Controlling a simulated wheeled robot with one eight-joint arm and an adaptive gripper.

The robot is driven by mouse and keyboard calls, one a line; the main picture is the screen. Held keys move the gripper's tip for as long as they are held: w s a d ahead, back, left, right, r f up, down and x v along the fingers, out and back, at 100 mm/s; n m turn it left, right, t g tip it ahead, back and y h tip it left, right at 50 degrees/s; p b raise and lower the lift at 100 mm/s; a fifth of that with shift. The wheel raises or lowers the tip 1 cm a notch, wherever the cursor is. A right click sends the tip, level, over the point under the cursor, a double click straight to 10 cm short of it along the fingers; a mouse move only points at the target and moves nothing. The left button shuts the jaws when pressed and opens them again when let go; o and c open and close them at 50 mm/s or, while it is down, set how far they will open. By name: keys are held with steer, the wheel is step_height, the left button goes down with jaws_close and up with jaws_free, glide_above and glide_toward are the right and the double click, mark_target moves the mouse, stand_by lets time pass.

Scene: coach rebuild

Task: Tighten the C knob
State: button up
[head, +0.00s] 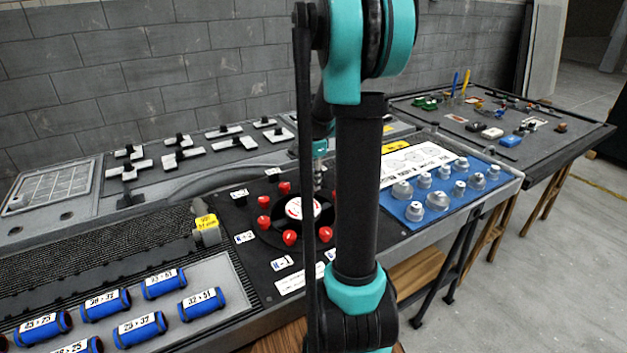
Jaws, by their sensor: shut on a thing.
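My gripper (319,178) is partly in view behind my own arm, pointing down at the far side of a round black fixture (273,235). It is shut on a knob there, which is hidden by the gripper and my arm. Several red knobs ring the fixture, among them a left one (264,222), a front one (289,238) and a back one (284,188). A white and red disc (303,208) sits in the middle. I cannot read a C label; labels H-2 (244,237) and H-1 (281,263) show on the black panel.
Blue cylinders (105,304) with number labels lie at front left. A yellow-tagged part (206,230) stands left of the knobs. Grey knobs stand on a blue board (437,200) at right. Black handles on white plates (183,154) line the back. A side table (540,140) holds small parts.

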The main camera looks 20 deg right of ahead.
jaws_close()
steer(key=o, duration=1.1)
jaws_free()
steer(key=shift+o, duration=0.2)
steer(key=shift+r, duration=0.1)
step_height(320, 180, up, 12)
